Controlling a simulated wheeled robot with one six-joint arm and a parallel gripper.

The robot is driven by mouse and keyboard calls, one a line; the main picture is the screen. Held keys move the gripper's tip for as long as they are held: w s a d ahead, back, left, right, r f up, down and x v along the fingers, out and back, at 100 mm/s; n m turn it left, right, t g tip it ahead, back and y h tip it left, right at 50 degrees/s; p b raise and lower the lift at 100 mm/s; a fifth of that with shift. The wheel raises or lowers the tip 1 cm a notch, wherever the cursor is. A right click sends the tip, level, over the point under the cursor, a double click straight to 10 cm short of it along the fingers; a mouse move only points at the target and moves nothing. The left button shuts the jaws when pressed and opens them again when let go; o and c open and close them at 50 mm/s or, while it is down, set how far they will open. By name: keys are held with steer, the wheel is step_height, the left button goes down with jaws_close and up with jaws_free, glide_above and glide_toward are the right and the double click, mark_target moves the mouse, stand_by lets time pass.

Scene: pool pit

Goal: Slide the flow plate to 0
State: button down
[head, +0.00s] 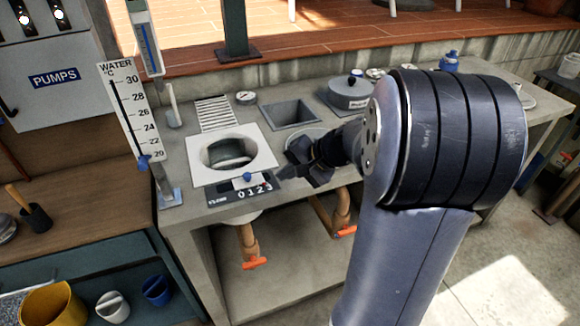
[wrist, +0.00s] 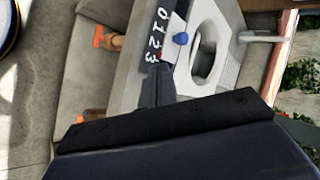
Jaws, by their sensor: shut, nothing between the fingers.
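The flow plate (head: 203,170) is a pale plate with a round opening on the grey bench, and it also shows in the wrist view (wrist: 220,18). A blue knob (head: 247,177) stands at its near edge, beside a dark scale (head: 218,197) marked 0 to 3. In the wrist view the knob (wrist: 181,38) is level with about 1 to 2, and a small red mark (wrist: 160,57) is beside 3. My gripper (head: 298,163) is shut and empty, right of the plate. In the wrist view its fingertips (wrist: 156,72) are near the 3 end, apart from the knob.
A square basin (head: 290,113) and a grey lidded pot (head: 350,92) are behind my gripper. A water thermometer board (head: 125,105) stands left of the plate. Pipes with orange valve handles (head: 254,263) hang below the bench.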

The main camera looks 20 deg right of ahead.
mark_target(250, 180)
steer(key=x, duration=0.4)
steer(key=shift+s+f, duration=0.1)
steer(key=w+a, duration=0.1)
steer(key=w+a+p, duration=0.1)
steer(key=shift+w+a+f, duration=0.2)
steer(key=shift+w+a, duration=0.05)
steer(key=shift+w+a+f, duration=0.1)
steer(key=shift+w+a, duration=0.25)
steer(key=shift+w, duration=0.05)
steer(key=a+b, duration=0.2)
steer(key=a, duration=0.4)
steer(key=shift+f, duration=0.1)
steer(key=shift+a, duration=0.6)
steer(key=shift+s, duration=0.1)
